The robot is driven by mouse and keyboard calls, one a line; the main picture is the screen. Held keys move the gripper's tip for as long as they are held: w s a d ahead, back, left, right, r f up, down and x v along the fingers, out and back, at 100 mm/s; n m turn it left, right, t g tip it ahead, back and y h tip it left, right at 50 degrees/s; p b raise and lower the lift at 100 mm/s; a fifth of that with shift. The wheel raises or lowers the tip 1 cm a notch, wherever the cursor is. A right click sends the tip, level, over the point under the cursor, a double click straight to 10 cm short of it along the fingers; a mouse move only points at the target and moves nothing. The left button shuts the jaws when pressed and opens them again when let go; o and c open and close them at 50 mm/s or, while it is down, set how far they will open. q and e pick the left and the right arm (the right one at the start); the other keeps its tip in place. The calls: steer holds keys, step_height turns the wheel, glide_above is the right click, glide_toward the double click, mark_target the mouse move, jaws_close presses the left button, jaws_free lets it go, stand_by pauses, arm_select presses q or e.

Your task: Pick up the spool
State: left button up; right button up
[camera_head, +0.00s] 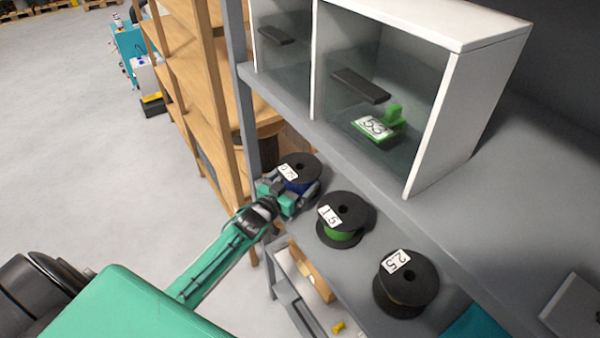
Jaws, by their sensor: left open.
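Three black spools stand in a row on a grey shelf. The far spool (303,167) has blue winding and a white label that seems to read 0.75. The middle spool (346,208) has green winding and a label reading 1.5. The near spool (413,276) has a label reading 2.5, its winding dark and hardly visible. My left gripper (301,187) is open at the far spool, with its fingers on either side of the blue winding. Whether the fingers touch it cannot be told. My right gripper is not in view.
A white cabinet (425,130) with glass fronts stands on the ledge above the spools; a green item labelled 53 (378,126) is inside. A wooden rack (205,95) and grey post (240,70) stand close beyond the arm. Open floor lies left.

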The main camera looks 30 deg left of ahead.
arm_select(q)
steer(key=shift+w+d, duration=0.1)
steer(key=shift+w, duration=0.45)
steer(key=shift+c, duration=0.4)
steer(key=c, duration=0.4)
steer(key=shift+r, duration=0.1)
steer(key=c, duration=0.9)
steer(key=shift+o, duration=0.2)
steer(key=shift+s+r, duration=0.4)
steer(key=shift+s, duration=0.05)
steer(key=s+a+r+b, duration=0.2)
steer(key=s+r, duration=0.5)
steer(key=s, duration=0.6)
steer(key=shift+b, duration=0.9)
